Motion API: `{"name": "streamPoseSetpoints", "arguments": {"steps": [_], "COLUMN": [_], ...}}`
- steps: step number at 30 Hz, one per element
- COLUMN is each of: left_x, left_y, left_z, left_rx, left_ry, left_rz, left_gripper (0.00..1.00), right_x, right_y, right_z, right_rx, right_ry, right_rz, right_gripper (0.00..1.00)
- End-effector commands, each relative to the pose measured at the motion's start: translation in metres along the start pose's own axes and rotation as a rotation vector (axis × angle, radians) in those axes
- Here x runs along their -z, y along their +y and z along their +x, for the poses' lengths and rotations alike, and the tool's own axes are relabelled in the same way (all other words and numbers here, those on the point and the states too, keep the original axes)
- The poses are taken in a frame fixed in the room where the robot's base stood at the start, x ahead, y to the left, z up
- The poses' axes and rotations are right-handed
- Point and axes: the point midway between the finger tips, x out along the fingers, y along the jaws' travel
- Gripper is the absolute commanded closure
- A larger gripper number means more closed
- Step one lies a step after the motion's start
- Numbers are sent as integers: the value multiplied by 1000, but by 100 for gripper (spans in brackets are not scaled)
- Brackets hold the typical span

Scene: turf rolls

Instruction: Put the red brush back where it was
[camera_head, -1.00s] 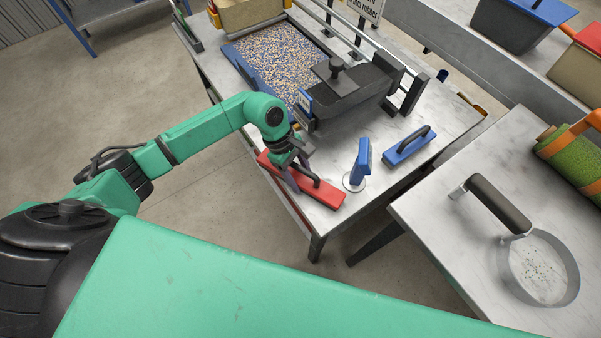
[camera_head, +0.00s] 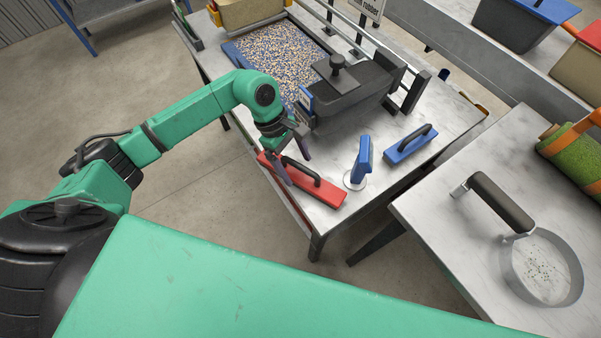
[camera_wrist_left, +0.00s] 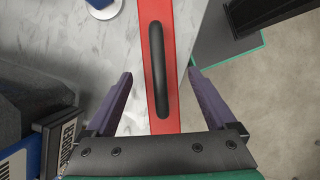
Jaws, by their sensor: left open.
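The red brush (camera_head: 329,193) is a long red block with a black handle. It lies flat along the front left edge of the metal table in the head view. In the left wrist view the red brush (camera_wrist_left: 172,122) runs up the middle, with its black handle on top. My left gripper (camera_head: 290,167) is open above the brush's far left end, its fingers apart from the brush. In the left wrist view the left gripper's purple fingers (camera_wrist_left: 160,85) stand one on each side of the brush with gaps. My right gripper is not in view.
A blue brush (camera_head: 408,146) lies to the right, and an upright blue tool (camera_head: 361,160) stands on a round disc. A granule tray (camera_head: 241,68) and a dark box (camera_head: 352,97) stand behind. A sieve (camera_head: 512,275) rests on the right table.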

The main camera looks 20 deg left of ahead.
Motion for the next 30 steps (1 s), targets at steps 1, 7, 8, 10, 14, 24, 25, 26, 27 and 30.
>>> {"name": "streamPoseSetpoints", "arguments": {"steps": [1,7,8,10,14,24,25,26,27,30], "left_x": [2,1,1,1,0,0,0,0,0,0], "left_y": [1,1,1,0,0,0,0,0,0,0], "left_z": [-12,-62,-67,-74,-79,-78,-78,-78,-78,-78], "left_rx": [-5,-4,-3,-1,1,1,1,1,1,1], "left_ry": [4,2,3,1,1,0,0,0,0,0], "left_rz": [1,0,0,0,0,0,0,0,0,0], "left_gripper": [10,10,10,10,10,10,10,10,10,10], "right_x": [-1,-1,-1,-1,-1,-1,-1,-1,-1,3], "right_y": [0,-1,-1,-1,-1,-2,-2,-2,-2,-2], "right_z": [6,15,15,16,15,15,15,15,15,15], "right_rx": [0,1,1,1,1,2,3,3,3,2], "right_ry": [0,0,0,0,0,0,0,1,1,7], "right_rz": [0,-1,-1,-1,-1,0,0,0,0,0], "right_gripper": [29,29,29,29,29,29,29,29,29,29]}}
